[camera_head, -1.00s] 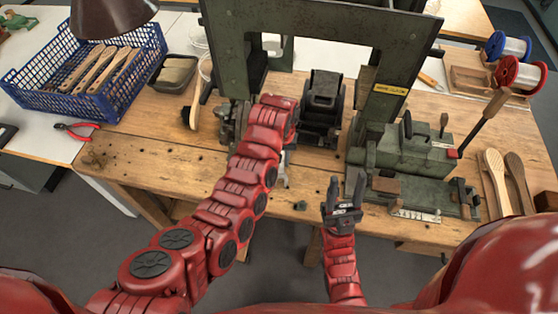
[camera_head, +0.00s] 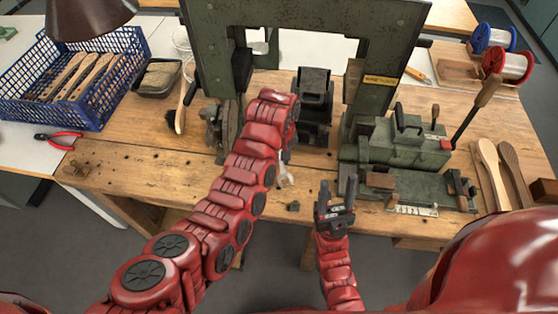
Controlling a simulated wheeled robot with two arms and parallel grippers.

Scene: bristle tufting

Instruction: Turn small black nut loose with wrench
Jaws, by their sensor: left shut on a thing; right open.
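My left arm reaches over the bench to the front of the dark green machine (camera_head: 200,28). My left gripper (camera_head: 287,152) is mostly hidden behind its own wrist. It is shut on a silver wrench (camera_head: 285,178), whose pale end shows below the wrist, above the bench's front part. A small dark piece (camera_head: 293,206) sits at the bench's front edge, just below the wrench end and apart from it in the picture. I cannot tell whether it is the black nut. My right gripper (camera_head: 337,190) is open and empty, fingers up, near the front edge.
A green vise-like fixture (camera_head: 405,150) with a lever stands at the right. Wooden brush bodies (camera_head: 497,175) lie beyond it. A blue crate (camera_head: 25,108), a dark tray (camera_head: 137,88), a brush (camera_head: 178,118) and red pliers (camera_head: 60,140) are at the left.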

